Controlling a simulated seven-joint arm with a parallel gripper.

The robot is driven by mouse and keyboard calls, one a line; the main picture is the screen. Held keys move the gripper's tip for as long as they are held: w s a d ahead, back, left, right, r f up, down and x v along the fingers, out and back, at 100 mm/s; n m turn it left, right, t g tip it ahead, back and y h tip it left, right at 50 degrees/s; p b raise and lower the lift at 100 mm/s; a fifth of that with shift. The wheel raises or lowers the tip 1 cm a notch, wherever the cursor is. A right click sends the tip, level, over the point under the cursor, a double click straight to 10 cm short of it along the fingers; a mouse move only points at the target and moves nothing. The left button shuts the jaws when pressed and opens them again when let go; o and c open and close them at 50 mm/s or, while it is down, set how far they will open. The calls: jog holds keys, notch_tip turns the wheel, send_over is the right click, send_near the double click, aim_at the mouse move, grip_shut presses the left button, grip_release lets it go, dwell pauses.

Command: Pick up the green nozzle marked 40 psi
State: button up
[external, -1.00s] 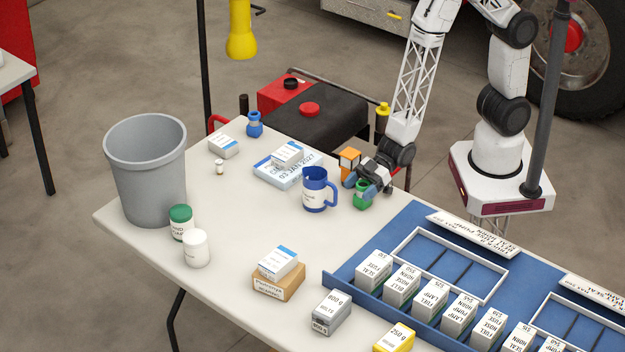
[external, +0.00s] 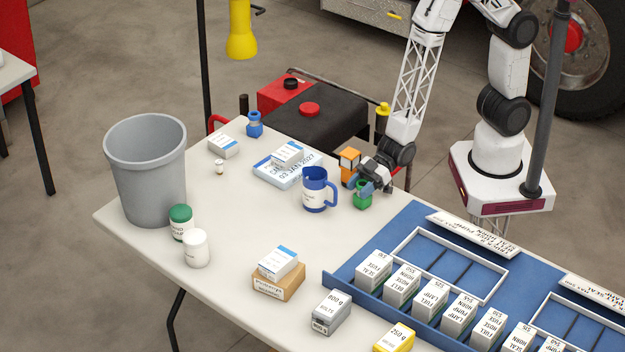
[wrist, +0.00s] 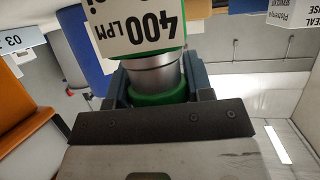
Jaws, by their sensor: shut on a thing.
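The green nozzle (external: 363,200) stands on the table just right of the blue mug, at the near side of my arm. My gripper (external: 366,187) is low over it and shut on it. In the wrist view the nozzle (wrist: 158,97) sits between the two dark fingers of my gripper (wrist: 160,86), with a metal collar and a green ring showing. Its white label reads "400 LPM" upside down. The psi line is cut off at the picture's top, so its number cannot be read. The nozzle looks upright, at about table level.
A blue mug (external: 315,190) stands close on the left, and an orange block (external: 349,163) close behind. A blue nozzle (external: 254,125) is at the far table edge. The blue tray (external: 345,277) with several white boxes lies at front right. Table space in front of the mug is clear.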

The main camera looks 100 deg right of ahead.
jog(key=shift+r, duration=1.1)
jog(key=shift+s+d+r, duration=0.2)
jog(key=shift+s+r, duration=0.2)
jog(key=shift+r, duration=0.25)
jog(key=s+d, duration=0.3)
jog(key=s, duration=0.4)
jog(key=s+d+r, duration=0.1)
jog(key=s+d, duration=0.2)
jog(key=s, duration=0.4)
jog(key=shift+r, duration=0.15)
